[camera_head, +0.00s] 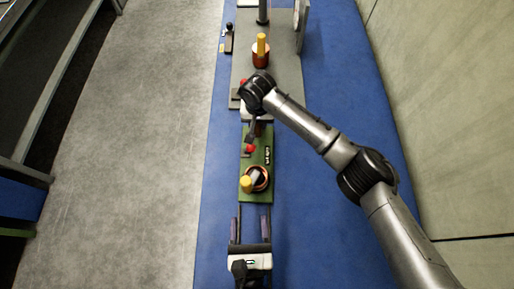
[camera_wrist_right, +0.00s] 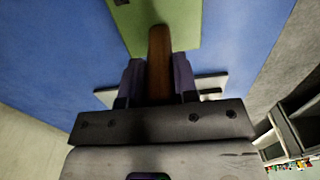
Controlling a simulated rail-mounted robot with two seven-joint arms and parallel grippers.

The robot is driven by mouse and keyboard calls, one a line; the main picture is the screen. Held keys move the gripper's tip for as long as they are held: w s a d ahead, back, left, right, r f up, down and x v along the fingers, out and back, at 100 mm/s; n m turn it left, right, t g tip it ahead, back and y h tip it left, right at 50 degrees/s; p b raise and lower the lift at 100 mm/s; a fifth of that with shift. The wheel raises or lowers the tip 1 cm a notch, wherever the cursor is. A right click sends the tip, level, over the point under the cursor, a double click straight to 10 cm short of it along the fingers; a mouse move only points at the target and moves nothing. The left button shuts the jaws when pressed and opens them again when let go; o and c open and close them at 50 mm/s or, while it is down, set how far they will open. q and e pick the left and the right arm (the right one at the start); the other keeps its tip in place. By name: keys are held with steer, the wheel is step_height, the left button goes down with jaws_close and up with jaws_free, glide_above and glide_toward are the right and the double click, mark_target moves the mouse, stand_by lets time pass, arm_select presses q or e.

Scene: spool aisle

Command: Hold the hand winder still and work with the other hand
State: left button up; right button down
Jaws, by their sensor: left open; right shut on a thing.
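The hand winder appears to be the green board (camera_head: 247,207) with a dark-rimmed round drum (camera_head: 268,180), a yellow handle (camera_head: 246,183) and a red knob (camera_head: 250,149). My right gripper reaches the board's far end, partly hidden under its own wrist in the head view. In the right wrist view my right gripper (camera_wrist_right: 158,78) is shut on an upright brown bar (camera_wrist_right: 159,48) at the edge of the green board (camera_wrist_right: 205,25). My left gripper (camera_head: 252,220) is open and empty, just off the near end of the board, its fingers pointing at it.
A grey plate (camera_head: 283,62) lies beyond the board, bearing a red pot with a yellow post (camera_head: 261,48) and a grey post. A small black item (camera_head: 228,40) sits left of it. The blue surface (camera_head: 330,95) is bare to the right and left of the board.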

steer(key=c, duration=0.8)
jaws_free()
steer(key=shift+r, duration=0.1)
